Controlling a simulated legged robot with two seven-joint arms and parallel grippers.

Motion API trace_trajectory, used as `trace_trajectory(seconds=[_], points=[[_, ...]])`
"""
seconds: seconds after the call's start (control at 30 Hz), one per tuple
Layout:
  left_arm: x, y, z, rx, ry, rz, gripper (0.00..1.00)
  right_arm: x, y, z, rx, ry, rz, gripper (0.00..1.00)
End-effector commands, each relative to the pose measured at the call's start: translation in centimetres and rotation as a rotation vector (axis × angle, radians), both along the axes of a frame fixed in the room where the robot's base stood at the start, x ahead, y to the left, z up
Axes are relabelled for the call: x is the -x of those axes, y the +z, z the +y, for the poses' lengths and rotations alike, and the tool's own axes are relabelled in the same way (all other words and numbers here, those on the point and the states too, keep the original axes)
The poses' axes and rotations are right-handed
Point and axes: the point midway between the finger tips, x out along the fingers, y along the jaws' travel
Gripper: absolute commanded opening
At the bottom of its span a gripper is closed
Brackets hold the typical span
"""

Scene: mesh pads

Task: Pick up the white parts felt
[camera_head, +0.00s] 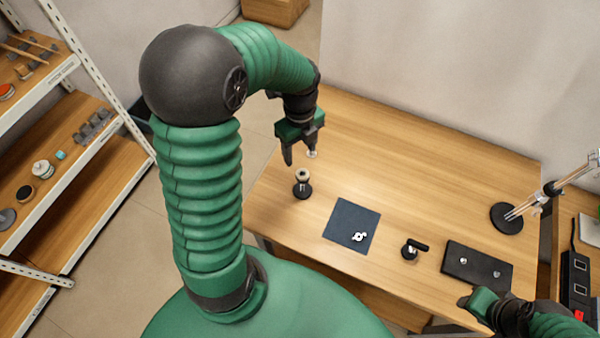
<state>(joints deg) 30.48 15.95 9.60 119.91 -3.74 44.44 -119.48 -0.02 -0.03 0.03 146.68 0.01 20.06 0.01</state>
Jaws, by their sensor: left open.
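A dark blue square pad (343,217) lies flat on the wooden table. A small white part (359,237) with an irregular outline rests on its lower right area. Whether the pad is felt, I cannot tell. My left gripper (301,150) is open and points down over the table's left end, up and left of the pad and apart from it. A small pale object (312,154) shows beside its fingertips; I cannot tell what it is. My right gripper (474,302) is at the table's front right, partly seen, and its jaw opening is unclear.
A black-based stand with a pale top (302,184) stands left of the pad. A small black-handled tool (411,250) and a dark plate (476,267) with two metal knobs lie right. A lamp base (507,217) stands farther right. Shelves (75,150) are at left. The table's back is clear.

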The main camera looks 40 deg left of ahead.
Motion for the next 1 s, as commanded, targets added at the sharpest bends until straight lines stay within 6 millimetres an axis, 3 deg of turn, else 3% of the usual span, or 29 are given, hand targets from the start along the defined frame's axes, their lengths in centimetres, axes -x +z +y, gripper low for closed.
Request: trace_trajectory(seconds=[0.1, 0.27, 0.5, 0.77, 1.0], points=[[0.0, -2.4, -0.4, -0.001, -0.001, 0.003, 0.57, 0.0, -0.1, 0.0, 0.000, 0.000, 0.000, 0.36], [0.2, -3.9, -0.5, -0.002, -0.002, 0.002, 0.57, 0.0, 0.0, 0.0, 0.000, -0.001, 0.000, 0.36], [0.4, -8.1, 0.0, 0.002, -0.001, 0.002, 0.57, 0.0, 0.4, 0.0, 0.000, -0.001, 0.000, 0.36], [0.4, -8.6, 0.0, -0.001, -0.001, -0.002, 0.57, 0.0, 0.4, 0.0, 0.000, -0.001, 0.001, 0.36], [0.4, -8.5, -0.2, -0.003, -0.001, -0.002, 0.26, 0.0, 0.4, 0.0, 0.000, -0.001, 0.001, 0.36]])
